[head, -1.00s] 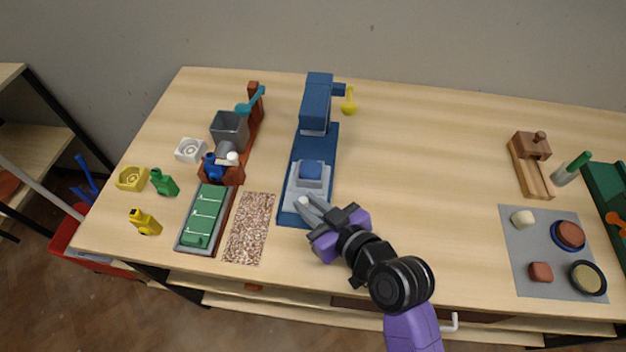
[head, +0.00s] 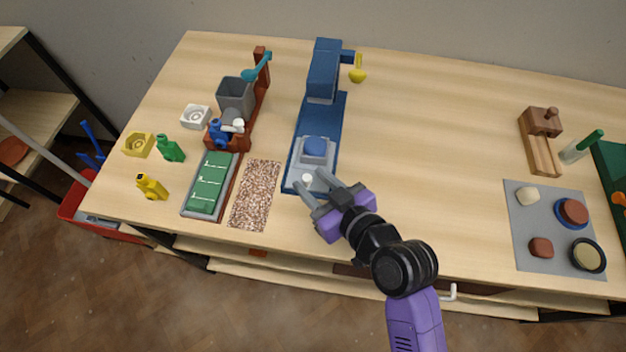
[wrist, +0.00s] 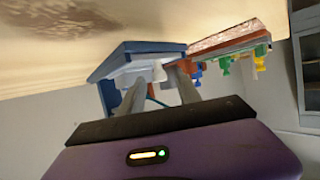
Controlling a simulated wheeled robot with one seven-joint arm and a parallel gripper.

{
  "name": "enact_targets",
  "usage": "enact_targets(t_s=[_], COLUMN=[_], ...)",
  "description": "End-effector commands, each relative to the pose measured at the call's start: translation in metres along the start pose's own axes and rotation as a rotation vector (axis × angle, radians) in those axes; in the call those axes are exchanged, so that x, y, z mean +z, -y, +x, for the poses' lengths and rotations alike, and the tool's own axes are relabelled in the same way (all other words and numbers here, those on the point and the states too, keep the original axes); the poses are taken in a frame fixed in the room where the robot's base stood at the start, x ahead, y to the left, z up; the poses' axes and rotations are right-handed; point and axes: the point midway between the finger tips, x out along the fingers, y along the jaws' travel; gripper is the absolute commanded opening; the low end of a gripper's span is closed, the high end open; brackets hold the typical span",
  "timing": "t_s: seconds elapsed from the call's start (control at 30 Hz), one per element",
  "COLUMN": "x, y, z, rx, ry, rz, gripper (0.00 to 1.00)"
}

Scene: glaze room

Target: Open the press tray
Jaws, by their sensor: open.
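The press (head: 323,72) is blue and has a long blue base (head: 337,112) with a yellow lever (head: 358,72) at its upper right. The press tray (head: 320,178) is light grey and lies on the near end of that base, with a blue block (head: 316,147) on it. A small white knob (head: 307,178) is on the tray's near end. My gripper (head: 309,181) is open at this end, one finger on each side of the knob. In the wrist view, the knob (wrist: 159,72) shows between the two grey fingers (wrist: 158,92); contact cannot be told.
A grey mat (head: 552,230) with round pieces and a wooden device (head: 541,140) are at right. The table between is clear.

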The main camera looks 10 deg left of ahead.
Motion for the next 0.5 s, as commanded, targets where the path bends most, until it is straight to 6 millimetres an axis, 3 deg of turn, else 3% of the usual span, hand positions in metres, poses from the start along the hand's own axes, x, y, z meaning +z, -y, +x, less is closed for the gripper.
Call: enact_targets(t_s=[0.5], x=[0.002], y=[0.000], z=[-0.070], rx=[0.002], ry=[0.001], rz=[0.001], gripper=[0.40])
